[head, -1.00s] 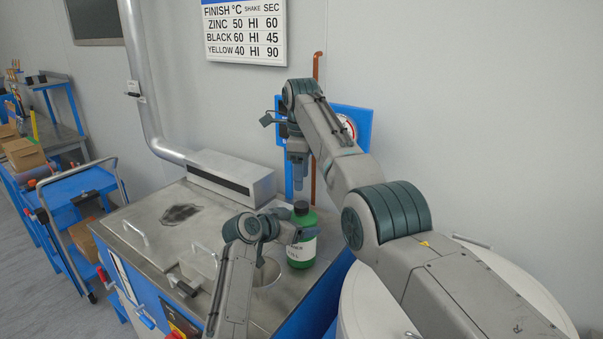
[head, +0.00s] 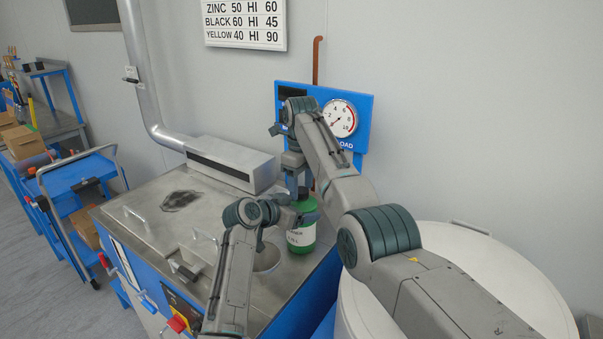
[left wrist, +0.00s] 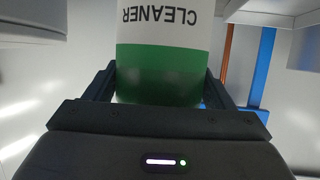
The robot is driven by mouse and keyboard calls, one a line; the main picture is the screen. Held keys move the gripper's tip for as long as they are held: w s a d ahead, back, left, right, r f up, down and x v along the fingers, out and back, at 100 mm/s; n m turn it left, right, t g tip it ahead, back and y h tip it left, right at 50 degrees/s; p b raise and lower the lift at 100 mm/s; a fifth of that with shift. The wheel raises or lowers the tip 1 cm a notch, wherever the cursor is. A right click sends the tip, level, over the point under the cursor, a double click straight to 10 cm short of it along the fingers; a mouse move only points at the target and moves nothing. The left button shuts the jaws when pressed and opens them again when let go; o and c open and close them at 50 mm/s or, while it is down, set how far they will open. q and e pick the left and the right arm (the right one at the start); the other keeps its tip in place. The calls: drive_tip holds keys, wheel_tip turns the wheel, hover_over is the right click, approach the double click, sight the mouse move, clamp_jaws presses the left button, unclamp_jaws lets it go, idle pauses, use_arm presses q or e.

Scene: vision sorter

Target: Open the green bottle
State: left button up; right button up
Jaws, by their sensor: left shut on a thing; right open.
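The green bottle (head: 302,241), with a white label, stands upright at the right end of the metal tank top. In the left wrist view the bottle (left wrist: 165,72) appears upside down between the two dark fingers, its label reading CLEANER. My left gripper (head: 300,216) is shut on the bottle's side from the left. The dark cap (head: 303,192) shows at the bottle's top. My right gripper (head: 293,172) is open and points down just above the cap. Its fingertips are partly hidden, and I cannot tell whether they touch the cap.
A round opening (head: 266,258) in the tank top (head: 150,200) lies beside the bottle. A blue gauge panel (head: 362,97) is on the wall behind my right arm. A large white drum (head: 440,280) stands at the right. A blue cart (head: 75,190) is at the left.

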drive_tip(key=shift+f, duration=0.25)
